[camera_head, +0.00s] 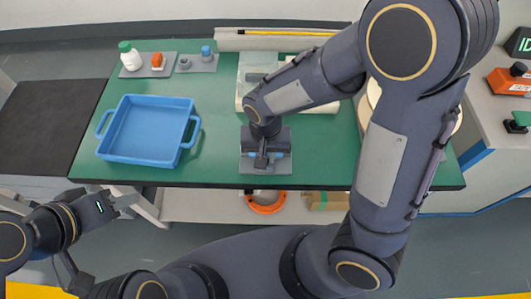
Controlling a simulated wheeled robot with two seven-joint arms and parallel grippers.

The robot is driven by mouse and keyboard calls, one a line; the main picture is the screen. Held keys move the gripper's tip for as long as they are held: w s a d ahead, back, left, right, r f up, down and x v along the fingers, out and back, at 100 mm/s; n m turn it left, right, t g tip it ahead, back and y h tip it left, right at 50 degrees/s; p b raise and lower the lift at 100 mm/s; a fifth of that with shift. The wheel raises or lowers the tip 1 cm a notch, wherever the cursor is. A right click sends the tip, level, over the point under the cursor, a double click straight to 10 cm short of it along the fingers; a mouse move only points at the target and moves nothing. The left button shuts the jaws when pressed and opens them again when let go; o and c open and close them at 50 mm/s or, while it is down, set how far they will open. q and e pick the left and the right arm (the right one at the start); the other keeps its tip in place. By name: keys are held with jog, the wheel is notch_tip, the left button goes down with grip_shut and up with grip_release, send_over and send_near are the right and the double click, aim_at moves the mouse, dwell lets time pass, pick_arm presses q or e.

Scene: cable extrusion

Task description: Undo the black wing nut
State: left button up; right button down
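I cannot make out the black wing nut; the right gripper covers much of the spot where a small dark fixture sits on a grey plate (265,170) near the table's front edge. Small blue parts (281,154) show beside the gripper there. My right gripper (262,158) points down onto this fixture; its fingertips are too small and dark to tell open from shut, or whether they touch anything. My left gripper (128,201) is off the table's front left edge, with its fingers apart and nothing between them.
A blue tray (147,133) stands on the green table (215,110) at left. Behind it, bottles and small parts stand on grey plates (205,65). A clear box (248,75) and a long beige bar (280,40) lie behind the fixture. An orange ring (266,206) lies below the table.

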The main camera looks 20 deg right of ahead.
jog(key=n, duration=0.4)
jog(key=shift+n+b, duration=0.3)
jog(key=shift+n, duration=0.1)
jog(key=n, duration=0.9)
jog(key=shift+n, duration=2.1)
jog(key=c, duration=1.3)
grip_release()
